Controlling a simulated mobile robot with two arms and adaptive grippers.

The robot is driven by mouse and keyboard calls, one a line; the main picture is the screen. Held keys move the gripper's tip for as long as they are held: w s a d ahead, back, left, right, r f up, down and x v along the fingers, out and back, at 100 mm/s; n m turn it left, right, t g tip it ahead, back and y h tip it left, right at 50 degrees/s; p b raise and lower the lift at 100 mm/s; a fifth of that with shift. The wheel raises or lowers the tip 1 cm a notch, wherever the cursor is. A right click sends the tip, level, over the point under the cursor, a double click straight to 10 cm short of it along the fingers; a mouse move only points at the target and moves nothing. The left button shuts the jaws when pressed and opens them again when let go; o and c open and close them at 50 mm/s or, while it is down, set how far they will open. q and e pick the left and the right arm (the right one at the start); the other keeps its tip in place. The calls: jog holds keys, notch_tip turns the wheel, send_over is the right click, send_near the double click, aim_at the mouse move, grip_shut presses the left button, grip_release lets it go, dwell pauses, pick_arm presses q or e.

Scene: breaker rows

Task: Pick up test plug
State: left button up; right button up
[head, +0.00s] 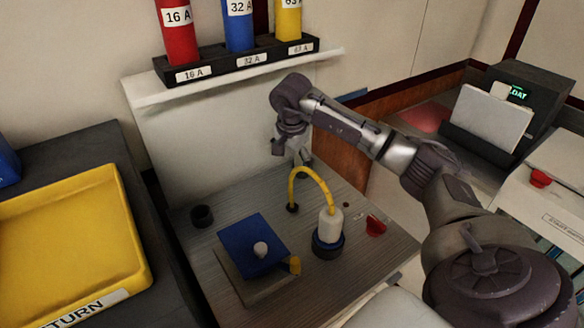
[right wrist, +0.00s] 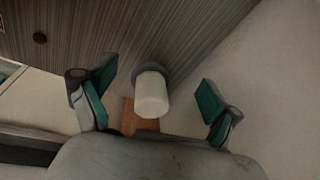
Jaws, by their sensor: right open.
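A white plug (head: 330,222) with a yellow cable stands upright in a dark and blue ring on the grey bench. Its looped cable runs to a dark hole in the bench top. My right gripper (head: 290,150) is above the back of the bench, behind and left of this plug, apart from it. In the right wrist view, the right gripper (right wrist: 152,100) has its green-padded fingers wide apart. A white cylinder (right wrist: 151,97) with a grey base shows between them; I cannot tell whether it is the same plug. My left gripper is not in view.
A blue plate (head: 251,243) with a pale knob, a black cup (head: 202,216) and a red piece (head: 375,226) are on the bench. A yellow tray (head: 70,245) stands left. Labelled cylinders (head: 239,25) stand on the shelf above.

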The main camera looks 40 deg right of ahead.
jog(key=d+n+h, duration=0.2)
jog(key=d, duration=0.1)
jog(key=shift+r, duration=0.15)
jog(key=shift+s+d+h, duration=0.1)
jog(key=shift+d+h, duration=0.05)
jog(key=shift+h, duration=0.25)
jog(key=shift+d+f, duration=0.15)
jog(key=shift+f, duration=0.6)
jog(key=x, duration=0.2)
jog(key=w+p+x, duration=0.1)
jog(key=x, duration=0.2)
jog(key=shift+d, duration=0.1)
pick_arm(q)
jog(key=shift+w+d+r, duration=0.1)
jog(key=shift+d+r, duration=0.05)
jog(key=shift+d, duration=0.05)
pick_arm(e)
jog(key=shift+r, duration=0.1)
jog(key=c, duration=1.4)
jog(key=shift+o, duration=0.2)
